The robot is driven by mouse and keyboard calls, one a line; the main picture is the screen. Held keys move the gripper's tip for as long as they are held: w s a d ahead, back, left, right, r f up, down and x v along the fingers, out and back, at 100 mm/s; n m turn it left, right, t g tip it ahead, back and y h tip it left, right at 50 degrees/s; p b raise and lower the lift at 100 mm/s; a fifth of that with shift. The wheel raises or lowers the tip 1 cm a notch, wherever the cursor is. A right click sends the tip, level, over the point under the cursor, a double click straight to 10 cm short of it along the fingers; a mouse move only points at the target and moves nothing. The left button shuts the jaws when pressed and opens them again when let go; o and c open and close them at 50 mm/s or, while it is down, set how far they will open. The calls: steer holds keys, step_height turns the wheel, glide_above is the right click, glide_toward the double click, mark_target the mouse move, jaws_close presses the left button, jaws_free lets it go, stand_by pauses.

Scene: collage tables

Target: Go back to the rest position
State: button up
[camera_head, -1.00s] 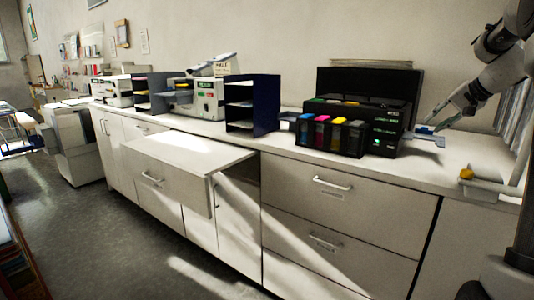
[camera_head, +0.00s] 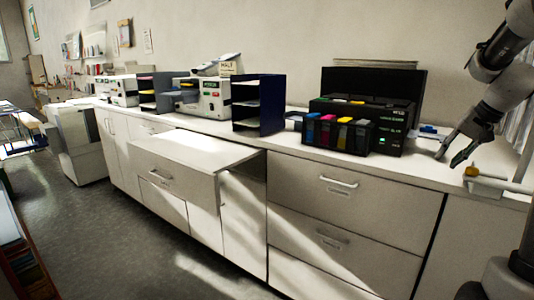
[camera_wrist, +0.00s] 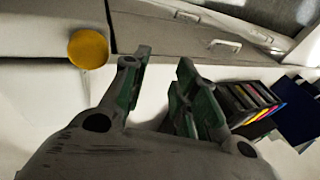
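My gripper (camera_head: 449,159) hangs above the right part of the white counter (camera_head: 425,172), with its fingers pointing down. It is open, with a clear gap between the fingers. In the wrist view my gripper (camera_wrist: 158,90) shows nothing between its green-padded fingers. The fingers are to the right of the black printer (camera_head: 392,128) and left of a yellow-knobbed device (camera_head: 480,176). The yellow knob also shows in the wrist view (camera_wrist: 88,48).
Ink cartridges (camera_head: 335,133) stand in front of the printer. A dark blue shelf rack (camera_head: 259,104) and a grey machine (camera_head: 204,98) stand further left. A drawer (camera_head: 180,165) juts out from the cabinets. The grey floor (camera_head: 110,235) in front is open.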

steer(key=s+a+n, duration=0.2)
steer(key=s+a, duration=0.3)
steer(key=s, duration=0.4)
steer(key=s+a+n+h, duration=0.1)
steer(key=s+a+n, duration=0.2)
steer(key=s+a, duration=0.2)
steer(key=s+a+n+h, duration=0.1)
steer(key=s+a, duration=0.5)
steer(key=s, duration=0.6)
steer(key=shift+s+r+n, duration=0.2)
steer(key=shift+s+n, duration=0.15)
steer(key=shift+n, duration=0.55)
